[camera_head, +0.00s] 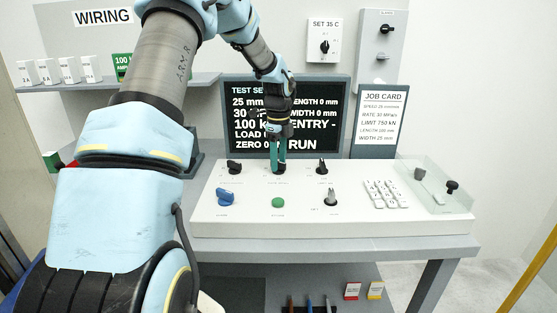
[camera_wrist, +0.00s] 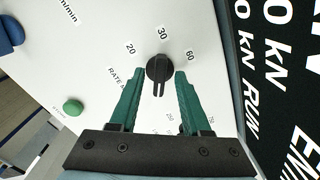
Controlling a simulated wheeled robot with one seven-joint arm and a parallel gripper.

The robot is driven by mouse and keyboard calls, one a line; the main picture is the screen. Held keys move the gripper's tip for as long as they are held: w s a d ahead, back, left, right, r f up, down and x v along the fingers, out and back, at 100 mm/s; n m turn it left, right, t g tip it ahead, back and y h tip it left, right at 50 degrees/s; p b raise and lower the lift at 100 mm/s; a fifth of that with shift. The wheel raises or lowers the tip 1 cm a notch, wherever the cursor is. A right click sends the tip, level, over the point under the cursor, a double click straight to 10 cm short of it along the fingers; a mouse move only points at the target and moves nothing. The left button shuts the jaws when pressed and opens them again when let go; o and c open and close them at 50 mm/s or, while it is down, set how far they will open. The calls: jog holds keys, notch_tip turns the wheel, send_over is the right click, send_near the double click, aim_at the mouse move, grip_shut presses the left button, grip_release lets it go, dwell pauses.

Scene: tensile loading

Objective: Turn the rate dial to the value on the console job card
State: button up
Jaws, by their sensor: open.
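The rate dial (camera_wrist: 158,69) is a black round knob with a raised grip bar. It sits on the white console panel between labels 20, 30 and 60. Its bar lies roughly in line with the 30 label at the top; I cannot tell which end is the pointer. My gripper (camera_wrist: 160,78) is open, its green fingers on either side of the dial with visible gaps. In the head view my gripper (camera_head: 279,158) points down at the console and mostly hides the dial. The job card (camera_head: 382,117) reads rate 30 MPa/s.
The console (camera_head: 240,210) also carries black knobs (camera_head: 234,167) (camera_head: 322,166), a blue knob (camera_head: 225,198), a green button (camera_head: 278,202), a grey lever (camera_head: 331,197) and white keys (camera_head: 386,194). A dark screen (camera_head: 325,95) stands close behind my gripper and shows a 30 line.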

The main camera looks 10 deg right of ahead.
notch_tip(320, 180, up, 11)
jog(key=b, duration=0.2)
jog(key=shift+b, duration=0.35)
jog(key=shift+f, duration=0.1)
jog(key=s+a+f+n, duration=0.4)
jog(key=s+a+n, duration=0.6)
jog(key=s+n, duration=0.1)
jog(key=s+a+f+n+t, duration=0.1)
jog(key=s+a+f+n, duration=0.4)
jog(key=s+a+n, duration=0.6)
jog(key=n, duration=0.3)
jog(key=shift+s+f+t, duration=0.25)
jog(key=shift+t, duration=0.05)
